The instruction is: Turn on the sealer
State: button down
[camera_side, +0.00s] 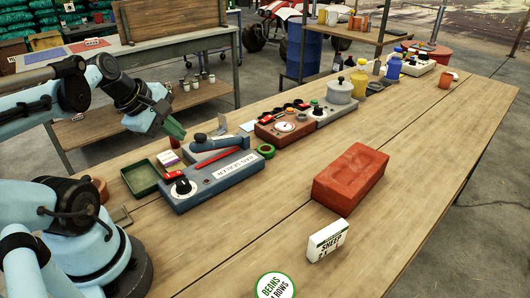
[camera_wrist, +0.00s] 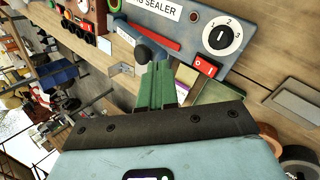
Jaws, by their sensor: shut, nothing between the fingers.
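The sealer (camera_side: 215,184) is a blue-grey box labelled as a sealer, lying on the wooden table with a red strip and a lever arm on top. A black dial (camera_side: 183,187) sits at its near left end; in the wrist view the dial (camera_wrist: 222,36) has a white surround and numbers. A red rocker switch (camera_wrist: 204,66) shows on the sealer's side in the wrist view; its position is unclear. My gripper (camera_side: 176,132) has green fingers, is shut and empty, and hangs above and behind the sealer. In the wrist view, the fingertips (camera_wrist: 160,66) point towards the sealer's lever side.
A green tray (camera_side: 142,179) stands left of the sealer. A green ring (camera_side: 266,151) and a red-brown device (camera_side: 284,128) stand beyond it. A red brick (camera_side: 350,179) and white box (camera_side: 327,241) lie to the right. The table between sealer and brick is clear.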

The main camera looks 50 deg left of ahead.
jog(key=n, duration=0.1)
jog(key=s+a+n, duration=0.1)
jog(key=n, duration=0.1)
jog(key=a+n, duration=0.1)
jog(key=n, duration=0.1)
jog(key=shift+s+r, duration=0.35)
jog(key=shift+f, duration=0.1)
send_over(175, 174)
jog(key=s, duration=0.2)
jog(key=f, duration=0.7)
jog(key=shift+w+f, duration=0.1)
jog(key=shift+w, duration=0.1)
jog(key=shift+s+f, duration=0.15)
jog(key=shift+f, duration=0.5)
dwell(1.2)
jog(key=shift+f, duration=0.4)
jog(key=shift+s+d+f, duration=0.1)
jog(key=shift+s+f, duration=0.1)
jog(key=shift+f, duration=0.25)
dwell(0.6)
jog(key=shift+r, duration=0.1)
